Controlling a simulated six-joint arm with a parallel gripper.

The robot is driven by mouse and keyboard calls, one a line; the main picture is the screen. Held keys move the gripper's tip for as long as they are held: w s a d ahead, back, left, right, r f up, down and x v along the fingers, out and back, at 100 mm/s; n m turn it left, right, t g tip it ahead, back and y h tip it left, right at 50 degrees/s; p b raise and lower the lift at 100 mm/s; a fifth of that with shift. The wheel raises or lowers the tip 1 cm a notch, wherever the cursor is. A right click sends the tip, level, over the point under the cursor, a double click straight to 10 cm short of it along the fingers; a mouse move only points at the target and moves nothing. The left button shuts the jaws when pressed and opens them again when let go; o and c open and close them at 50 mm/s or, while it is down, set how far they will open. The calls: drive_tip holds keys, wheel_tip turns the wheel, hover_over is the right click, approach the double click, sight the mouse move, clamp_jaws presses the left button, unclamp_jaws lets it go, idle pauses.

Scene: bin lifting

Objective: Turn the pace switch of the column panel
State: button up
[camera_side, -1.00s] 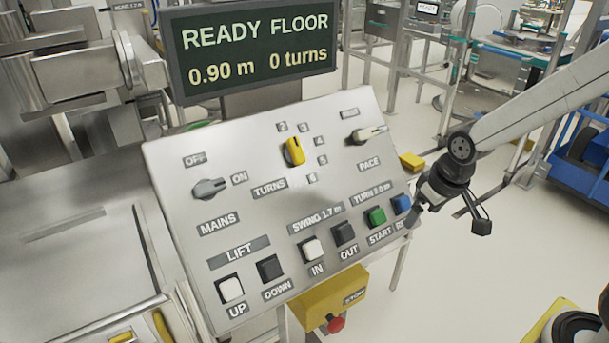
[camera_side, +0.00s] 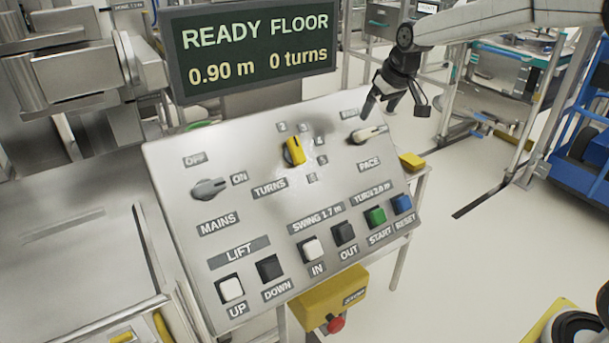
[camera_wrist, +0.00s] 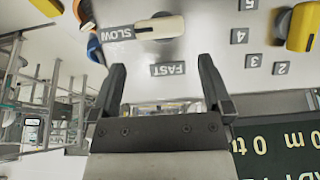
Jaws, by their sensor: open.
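The pace switch (camera_side: 367,134) is a cream-handled rotary knob at the top right of the sloping column panel (camera_side: 255,215), above the PACE label. In the wrist view the switch (camera_wrist: 162,27) lies beyond my fingertips, with its handle pointing towards the SLOW label (camera_wrist: 113,33). The FAST label (camera_wrist: 168,69) shows between the fingers. My gripper (camera_side: 380,110) is open and empty just above the switch, apart from it as far as I can see. In the wrist view both fingers of my gripper (camera_wrist: 161,68) are spread wide.
A yellow TURNS knob (camera_side: 293,151) sits left of the pace switch, and the MAINS switch (camera_side: 209,188) further left. Several push buttons line the lower edge. The display (camera_side: 250,52) behind the panel reads READY FLOOR, 0.90 m, 0 turns. A red stop button (camera_side: 335,325) is below.

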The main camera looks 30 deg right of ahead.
sight(367, 129)
drive_tip(key=shift+w, duration=0.15)
drive_tip(key=shift+x, duration=3.8)
drive_tip(key=shift+w, duration=0.1)
drive_tip(key=c, duration=0.9)
